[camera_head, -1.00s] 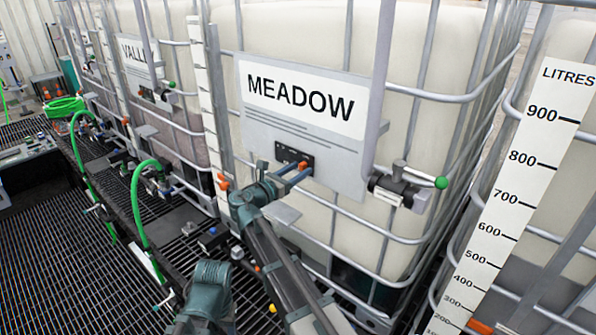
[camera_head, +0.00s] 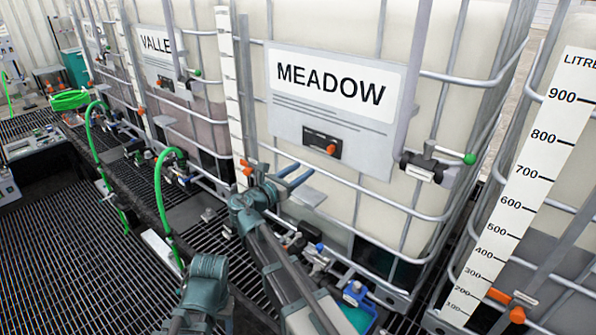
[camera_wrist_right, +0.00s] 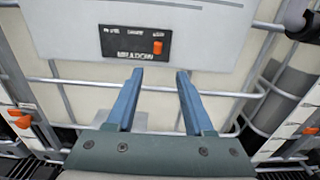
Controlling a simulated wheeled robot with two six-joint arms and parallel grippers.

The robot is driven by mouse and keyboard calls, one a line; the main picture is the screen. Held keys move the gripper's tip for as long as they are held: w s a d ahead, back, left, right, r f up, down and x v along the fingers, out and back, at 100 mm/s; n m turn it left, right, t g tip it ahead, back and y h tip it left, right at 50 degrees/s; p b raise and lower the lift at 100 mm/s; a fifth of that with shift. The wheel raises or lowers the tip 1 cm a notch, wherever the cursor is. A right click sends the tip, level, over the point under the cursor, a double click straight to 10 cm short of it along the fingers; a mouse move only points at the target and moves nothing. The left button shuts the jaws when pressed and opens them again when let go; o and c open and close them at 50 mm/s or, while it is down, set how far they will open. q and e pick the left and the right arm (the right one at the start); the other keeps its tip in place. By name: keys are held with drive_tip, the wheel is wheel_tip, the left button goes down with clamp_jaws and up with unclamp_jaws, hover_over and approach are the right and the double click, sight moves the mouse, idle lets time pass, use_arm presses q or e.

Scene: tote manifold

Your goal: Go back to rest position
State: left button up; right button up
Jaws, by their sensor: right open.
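My right gripper (camera_head: 292,178) is open and empty in front of the tote labelled MEADOW (camera_head: 335,85). Its two blue fingers (camera_wrist_right: 158,100) also show in the right wrist view, spread apart below the black switch box (camera_wrist_right: 136,42). The orange switch on that box (camera_head: 331,149) sits at its right side, and the fingers are apart from it. A second teal arm part of mine (camera_head: 208,268) shows at the bottom; the left gripper's fingers are not visible.
The VALLEY tote (camera_head: 165,62) stands to the left and another tote with a litre scale (camera_head: 535,180) to the right. Green hoses (camera_head: 160,205) rise along the walkway. A valve with a green knob (camera_head: 469,159) is on the MEADOW frame. Dark grating (camera_head: 60,240) is open at left.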

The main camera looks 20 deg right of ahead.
drive_tip(key=s+a+f+m+g+y+b, duration=0.25)
drive_tip(key=s+f+m+b, duration=0.3)
drive_tip(key=f, duration=0.65)
drive_tip(key=s+a+f+m+g+y+b, duration=0.1)
drive_tip(key=s+f+m+g+y+b, duration=0.15)
drive_tip(key=s+f+m+b, duration=0.6)
drive_tip(key=s+a+f+m+g+y+b, duration=0.2)
drive_tip(key=s+a+f+m+y, duration=0.1)
drive_tip(key=s+a+f, duration=0.4)
drive_tip(key=s+a+f+m+g+y+b, duration=0.2)
drive_tip(key=s+a+f+y, duration=0.3)
drive_tip(key=f, duration=0.8)
drive_tip(key=shift+s+a+m+g+y+b, duration=0.45)
drive_tip(key=shift+s+a+m, duration=0.5)
drive_tip(key=shift+s, duration=0.25)
